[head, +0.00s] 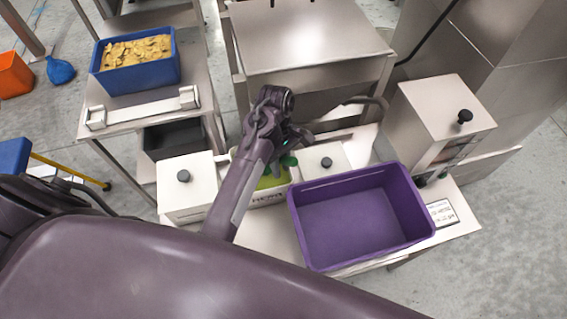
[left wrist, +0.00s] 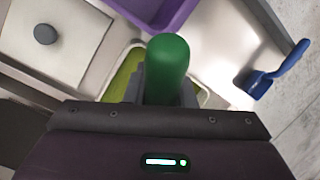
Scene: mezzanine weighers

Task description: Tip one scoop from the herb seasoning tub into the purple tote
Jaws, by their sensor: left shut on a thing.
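The herb seasoning tub (head: 268,199) stands between two lidded containers, with green contents showing and its label partly covered by my arm. My left gripper (head: 284,158) is over the tub. It is shut on a green handle, seen standing between the fingers in the left wrist view (left wrist: 168,65); I take it for the scoop's. The scoop's bowl is hidden, so I cannot tell whether it holds seasoning. The purple tote (head: 360,215) stands right of the tub, open and empty; its edge shows in the left wrist view (left wrist: 175,18). My right gripper is not in view.
White lidded containers flank the tub, left (head: 188,192) and right (head: 325,160). A steel box with a black knob (head: 440,115) stands behind the tote, and a small display (head: 440,213) beside it. A blue bin of yellowish pieces (head: 137,80) is on another table.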

